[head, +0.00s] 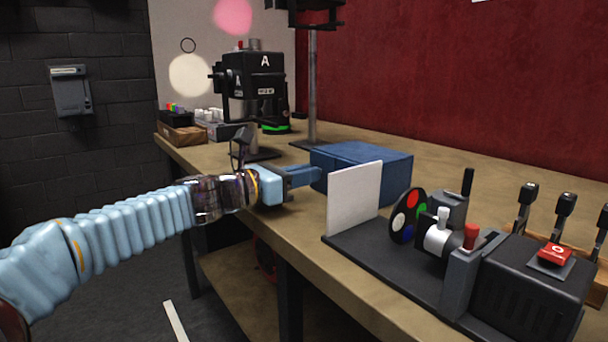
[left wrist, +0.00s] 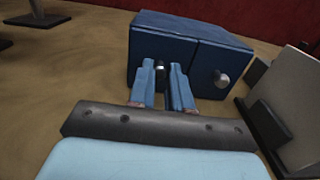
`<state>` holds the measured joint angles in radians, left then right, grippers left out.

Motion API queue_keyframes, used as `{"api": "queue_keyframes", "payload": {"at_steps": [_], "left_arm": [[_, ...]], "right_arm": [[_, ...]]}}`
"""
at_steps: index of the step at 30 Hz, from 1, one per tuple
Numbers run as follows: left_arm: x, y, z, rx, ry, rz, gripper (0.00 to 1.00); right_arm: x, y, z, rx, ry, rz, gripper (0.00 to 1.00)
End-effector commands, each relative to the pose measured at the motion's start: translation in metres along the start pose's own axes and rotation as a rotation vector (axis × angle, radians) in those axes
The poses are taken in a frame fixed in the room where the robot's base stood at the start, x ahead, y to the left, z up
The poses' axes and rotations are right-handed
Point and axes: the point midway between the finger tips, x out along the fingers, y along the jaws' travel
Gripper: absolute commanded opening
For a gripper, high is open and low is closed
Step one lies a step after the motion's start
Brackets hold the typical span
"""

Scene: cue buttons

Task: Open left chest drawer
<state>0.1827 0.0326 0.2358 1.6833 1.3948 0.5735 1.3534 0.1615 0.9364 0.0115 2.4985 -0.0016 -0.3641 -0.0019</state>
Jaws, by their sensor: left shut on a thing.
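The blue chest (head: 375,170) stands on the workbench behind a white panel. In the left wrist view its two drawer fronts show side by side, the left front (left wrist: 140,65) and the right front (left wrist: 210,68). They look about level with each other. My left gripper (head: 312,176) reaches the chest from the left. In the left wrist view its blue fingers (left wrist: 163,80) are closed around the left drawer's knob (left wrist: 160,66), which is partly hidden between them. The right drawer's silver knob (left wrist: 222,80) is free. My right gripper is not in view.
The white panel (head: 353,198) stands close to the chest's right front on a black base (head: 385,262) carrying a colored disc (head: 408,215), levers and a red button (head: 555,254). A black lamp marked A (head: 253,75) stands farther back.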

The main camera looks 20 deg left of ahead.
Motion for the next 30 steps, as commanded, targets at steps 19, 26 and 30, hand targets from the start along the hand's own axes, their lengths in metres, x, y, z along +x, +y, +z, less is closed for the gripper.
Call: {"api": "queue_keyframes", "payload": {"at_steps": [19,26,30], "left_arm": [[-0.092,0.000,0.000,0.000,0.000,0.001,0.00],[-0.091,0.000,0.000,0.000,0.000,0.001,0.29],[-0.091,0.000,0.000,0.000,0.000,0.001,0.43]], "right_arm": [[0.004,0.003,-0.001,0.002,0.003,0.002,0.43],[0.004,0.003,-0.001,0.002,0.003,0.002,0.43],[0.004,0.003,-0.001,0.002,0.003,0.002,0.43]]}}
